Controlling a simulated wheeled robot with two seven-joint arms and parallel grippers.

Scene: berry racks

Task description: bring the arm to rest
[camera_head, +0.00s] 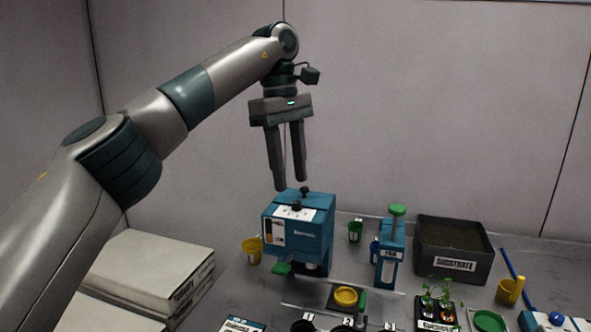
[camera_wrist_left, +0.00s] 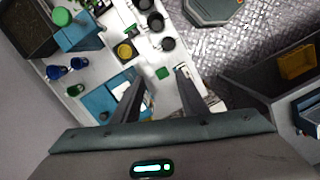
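My left gripper (camera_head: 291,187) hangs pointing down above the blue machine (camera_head: 318,228). Its two fingers are apart with nothing between them. In the wrist view the left gripper (camera_wrist_left: 158,78) also shows spread fingers and an empty gap. The fingertips appear close to the machine's top and its black knob; I cannot tell the exact clearance. The left arm is raised and bent, reaching in from the left. My right gripper is not in view.
A dark substrate box (camera_head: 425,235), a blue dispenser with a green knob (camera_head: 397,210), a yellow cup (camera_head: 252,250) and seedlings (camera_head: 438,300) stand on the bench. White sacks (camera_head: 150,265) are stacked at left. The air above the bench is clear beside the arm.

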